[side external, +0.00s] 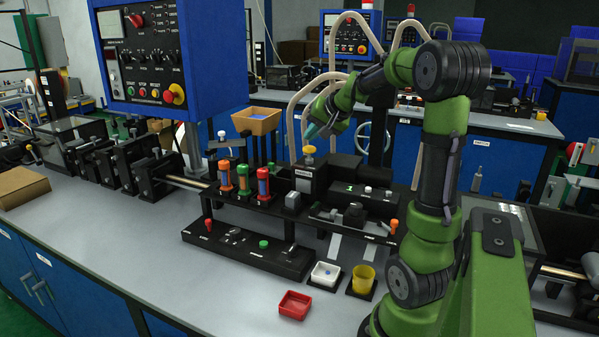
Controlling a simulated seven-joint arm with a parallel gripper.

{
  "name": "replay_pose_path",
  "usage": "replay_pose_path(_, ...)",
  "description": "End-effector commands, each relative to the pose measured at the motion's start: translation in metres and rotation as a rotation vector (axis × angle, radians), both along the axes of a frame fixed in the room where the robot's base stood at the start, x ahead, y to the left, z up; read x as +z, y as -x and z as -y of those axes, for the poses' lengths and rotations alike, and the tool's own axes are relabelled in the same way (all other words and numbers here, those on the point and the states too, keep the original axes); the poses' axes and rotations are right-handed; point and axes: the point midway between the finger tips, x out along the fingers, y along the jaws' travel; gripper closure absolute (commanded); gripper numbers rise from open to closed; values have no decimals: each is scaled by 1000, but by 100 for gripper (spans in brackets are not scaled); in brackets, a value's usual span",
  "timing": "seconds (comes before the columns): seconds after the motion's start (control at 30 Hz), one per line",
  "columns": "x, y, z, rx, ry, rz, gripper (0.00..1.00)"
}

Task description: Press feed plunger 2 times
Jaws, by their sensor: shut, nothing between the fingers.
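A yellow-topped plunger (309,150) stands upright on a dark block in the middle of the machine; it looks like the feed plunger, though I cannot read its label. My gripper (312,131) has teal fingertips and is shut and empty. It points down and to the left, just above the yellow knob in the picture. A small gap shows between the fingertips and the knob. From this single view I cannot tell how far apart they are in depth.
A blue control panel (140,58) hangs at the left. An orange hopper (257,120) and upright red and green cylinders (263,186) stand left of the plunger. A red tray (294,304), a white tray (325,273) and a yellow cup (363,278) are in front.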

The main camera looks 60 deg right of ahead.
Motion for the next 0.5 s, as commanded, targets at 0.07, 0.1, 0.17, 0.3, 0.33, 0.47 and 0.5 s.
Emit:
replay_pose_path(0.07, 1, 0, 0, -1, 1, 0, 100)
replay_pose_path(0.1, 1, 0, 0, -1, 1, 0, 100)
replay_pose_path(0.17, 1, 0, 0, -1, 1, 0, 100)
replay_pose_path(0.3, 2, 0, 0, -1, 1, 2, 100)
replay_pose_path(0.33, 3, 0, 0, -1, 1, 2, 100)
replay_pose_path(0.47, 15, -1, 0, 1, 4, 4, 100)
replay_pose_path(0.5, 19, 0, 1, 1, 5, 3, 100)
